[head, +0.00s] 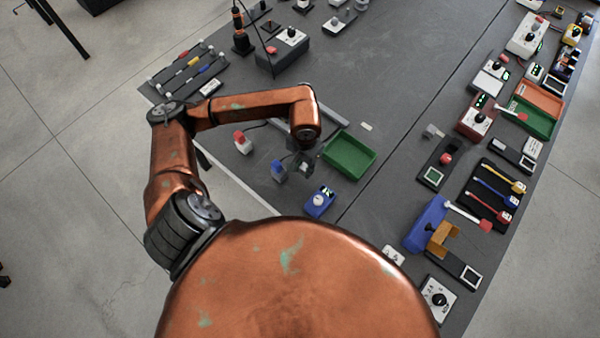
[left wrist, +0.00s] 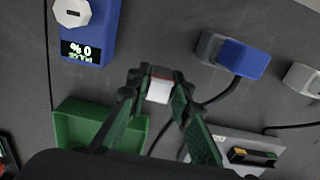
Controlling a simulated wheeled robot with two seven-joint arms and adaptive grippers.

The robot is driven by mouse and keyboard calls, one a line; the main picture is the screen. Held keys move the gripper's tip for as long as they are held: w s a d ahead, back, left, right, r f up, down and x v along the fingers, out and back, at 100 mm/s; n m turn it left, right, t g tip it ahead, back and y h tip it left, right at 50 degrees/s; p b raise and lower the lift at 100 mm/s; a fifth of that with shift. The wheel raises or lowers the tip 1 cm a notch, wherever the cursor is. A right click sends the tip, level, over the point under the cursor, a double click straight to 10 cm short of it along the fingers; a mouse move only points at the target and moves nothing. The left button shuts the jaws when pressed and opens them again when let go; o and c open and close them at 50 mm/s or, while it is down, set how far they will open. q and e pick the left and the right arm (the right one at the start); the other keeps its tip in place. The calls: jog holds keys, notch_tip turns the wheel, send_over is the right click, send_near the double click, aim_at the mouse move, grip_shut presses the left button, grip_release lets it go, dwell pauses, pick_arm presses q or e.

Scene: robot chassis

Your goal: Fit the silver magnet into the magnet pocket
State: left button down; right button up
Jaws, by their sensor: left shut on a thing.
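My left gripper (head: 303,162) hangs over the grey table, left of the green tray. In the left wrist view the left gripper (left wrist: 158,92) has its fingers closed on a small silver block with a reddish strip at its edge, which I take to be the silver magnet (left wrist: 158,91). It looks held above the table. A light plate with a dark slot and a yellow strip (left wrist: 250,156) lies at the lower right of the wrist view. I cannot tell whether it is the magnet pocket. My right gripper is not in view.
The open green tray (head: 349,155) is close beside the gripper. A blue device with a dial (head: 320,203), a blue-topped block (head: 278,171) and a red-topped block (head: 242,141) stand nearby with cables.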

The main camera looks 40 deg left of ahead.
aim_at(300, 178)
pick_arm(q)
jog(key=shift+s+a+f, duration=0.2)
jog(key=shift+a+f, duration=0.15)
jog(key=shift+f, duration=0.1)
notch_tip(300, 178, down, 3)
jog(key=shift+s+a+r, duration=0.1)
jog(key=shift+s, duration=0.05)
jog(key=shift+f, duration=0.35)
jog(key=shift+f, duration=0.15)
jog(key=c, duration=1.7)
grip_release()
jog(key=shift+c, duration=0.2)
